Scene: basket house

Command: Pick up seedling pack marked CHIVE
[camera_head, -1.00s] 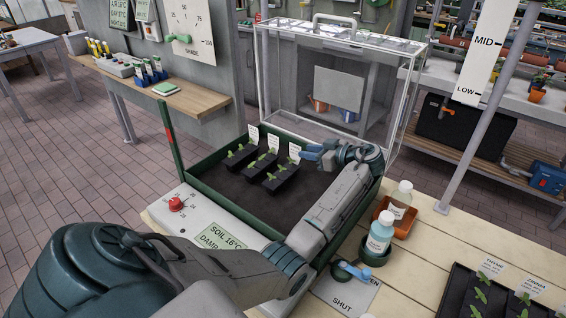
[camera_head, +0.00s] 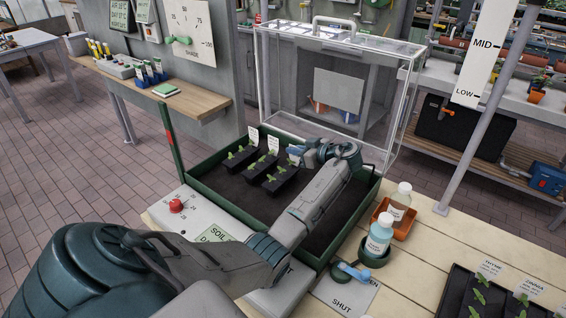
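Three dark seedling packs with green sprouts stand side by side in a green-rimmed tray of dark soil (camera_head: 215,198): a left pack (camera_head: 238,161), a middle pack (camera_head: 259,169) and a right pack (camera_head: 281,181). Each has a white label at its far end. The lettering is too small to read, so I cannot tell which is CHIVE. My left gripper (camera_head: 303,153) is at the far end of the right pack and partly covers its label. Its blue fingertips point left. I cannot tell whether they touch the label or how far they are apart. My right gripper is not in view.
A clear cover (camera_head: 340,45) stands raised behind the tray. White bottles (camera_head: 379,233) and an orange dish (camera_head: 405,220) stand right of it. More labelled seedlings in a black tray (camera_head: 452,292) are at the lower right. The wooden table (camera_head: 425,245) has bare room between.

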